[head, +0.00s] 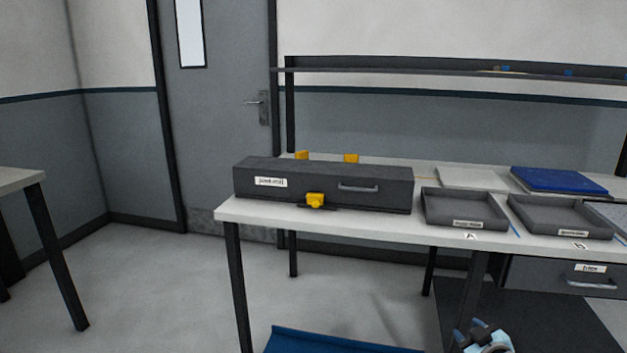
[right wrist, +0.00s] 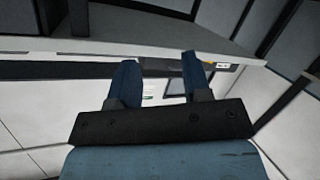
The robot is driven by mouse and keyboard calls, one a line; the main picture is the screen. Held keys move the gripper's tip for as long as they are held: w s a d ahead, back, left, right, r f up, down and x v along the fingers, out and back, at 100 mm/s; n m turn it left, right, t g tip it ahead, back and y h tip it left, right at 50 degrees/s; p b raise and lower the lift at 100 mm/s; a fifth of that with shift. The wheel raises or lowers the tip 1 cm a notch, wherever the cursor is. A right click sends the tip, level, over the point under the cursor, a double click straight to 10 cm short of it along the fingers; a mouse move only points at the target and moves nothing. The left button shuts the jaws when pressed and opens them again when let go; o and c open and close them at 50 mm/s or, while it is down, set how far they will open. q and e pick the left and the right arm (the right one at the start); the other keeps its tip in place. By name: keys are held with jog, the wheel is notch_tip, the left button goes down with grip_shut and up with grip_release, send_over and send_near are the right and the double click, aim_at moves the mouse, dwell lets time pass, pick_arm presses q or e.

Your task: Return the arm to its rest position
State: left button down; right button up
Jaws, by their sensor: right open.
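My right gripper (head: 482,335) shows at the bottom edge of the head view, low in front of the workbench and below its top. In the right wrist view its two blue fingers (right wrist: 160,85) stand apart with nothing between them. The gripper is open and empty. My left gripper is not in view.
The workbench (head: 330,222) carries a long dark box (head: 385,185) with a handle and yellow latches, two grey trays (head: 463,221) and a blue slab (head: 560,180). A drawer (head: 545,273) hangs under its right side. A blue mat (head: 330,343) lies on the floor. Open floor lies left.

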jog(key=s+a+f+g+y, duration=0.1)
jog(key=s+a+f+y, duration=0.3)
jog(key=s+a, duration=1.05)
jog(key=s+a+r+m+g, duration=0.1)
jog(key=s+a, duration=0.3)
jog(key=s, duration=0.3)
jog(key=s+a+r+m, duration=0.1)
jog(key=s+a, duration=0.3)
jog(key=s, duration=0.3)
pick_arm(q)
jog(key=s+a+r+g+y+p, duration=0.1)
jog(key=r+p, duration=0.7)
jog(key=p, duration=0.7)
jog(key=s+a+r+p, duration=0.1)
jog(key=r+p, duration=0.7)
jog(key=p, duration=0.8)
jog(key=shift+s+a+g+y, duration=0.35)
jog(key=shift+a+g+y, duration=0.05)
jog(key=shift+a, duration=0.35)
pick_arm(e)
jog(key=s+d+r+g, duration=0.1)
jog(key=s+r, duration=0.1)
jog(key=r, duration=0.6)
jog(key=s+d+r+h, duration=0.1)
jog(key=d+r, duration=0.1)
jog(key=r, duration=0.6)
jog(key=shift+s+r+g, duration=0.15)
jog(key=shift+s+g, duration=0.25)
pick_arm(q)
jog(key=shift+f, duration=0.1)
